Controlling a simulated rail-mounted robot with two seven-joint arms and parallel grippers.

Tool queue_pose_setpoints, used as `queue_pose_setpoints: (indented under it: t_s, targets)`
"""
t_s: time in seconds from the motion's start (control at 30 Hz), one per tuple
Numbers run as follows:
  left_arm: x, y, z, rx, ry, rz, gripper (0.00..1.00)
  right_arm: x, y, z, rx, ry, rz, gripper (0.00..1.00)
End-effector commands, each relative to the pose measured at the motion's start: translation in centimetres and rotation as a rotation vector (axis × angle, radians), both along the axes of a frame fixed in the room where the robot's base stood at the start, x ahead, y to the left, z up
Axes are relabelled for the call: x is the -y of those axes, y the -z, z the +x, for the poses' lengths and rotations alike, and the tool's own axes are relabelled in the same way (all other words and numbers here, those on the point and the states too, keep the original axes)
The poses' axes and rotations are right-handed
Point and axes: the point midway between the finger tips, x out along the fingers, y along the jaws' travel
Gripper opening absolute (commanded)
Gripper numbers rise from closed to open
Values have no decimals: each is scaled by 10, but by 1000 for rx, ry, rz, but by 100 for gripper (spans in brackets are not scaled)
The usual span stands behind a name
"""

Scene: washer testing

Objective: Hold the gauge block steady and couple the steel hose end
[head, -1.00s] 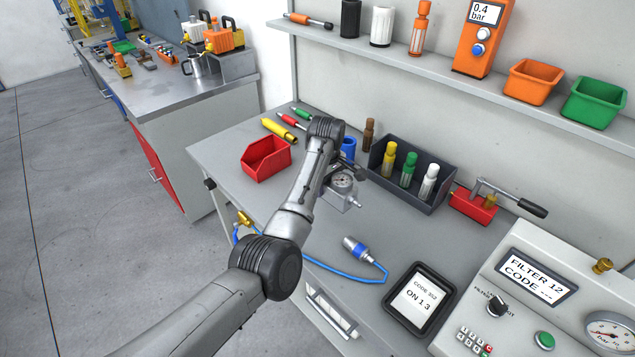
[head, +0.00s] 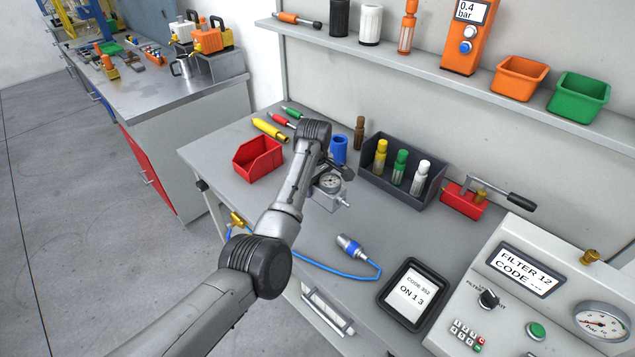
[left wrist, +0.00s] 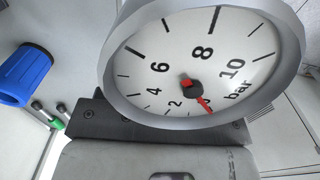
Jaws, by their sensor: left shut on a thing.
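The gauge block (head: 325,199) stands on the bench, with a round dial (head: 329,182) and a small steel fitting (head: 346,203) on its right side. My left gripper (head: 333,170) is shut on the block; my arm partly hides both, and the fingertips are not clear. In the left wrist view the dial (left wrist: 200,55) fills the top, its red needle pointing down and right. The steel hose end (head: 350,246), with a blue collar, lies apart from the block on the bench, nearer the front, with a blue hose (head: 335,271) attached. My right gripper is not in view.
A red bin (head: 257,160) is left of the block, a blue cup (head: 339,149) behind it. A dark rack (head: 436,192) of bottles and a red lever tool (head: 464,201) stand right. A tablet (head: 414,294) and test panel (head: 510,310) are front right. Bare bench surrounds the hose end.

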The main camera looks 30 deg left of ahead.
Motion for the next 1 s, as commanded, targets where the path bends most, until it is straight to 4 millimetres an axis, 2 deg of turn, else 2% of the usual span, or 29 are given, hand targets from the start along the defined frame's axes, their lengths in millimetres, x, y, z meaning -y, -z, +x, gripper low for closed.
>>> queue_pose_setpoints:
  t_s: [1.0]
  targets:
    - [-39, 32, 0, 4, -1, 1, 5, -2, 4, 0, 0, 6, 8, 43]
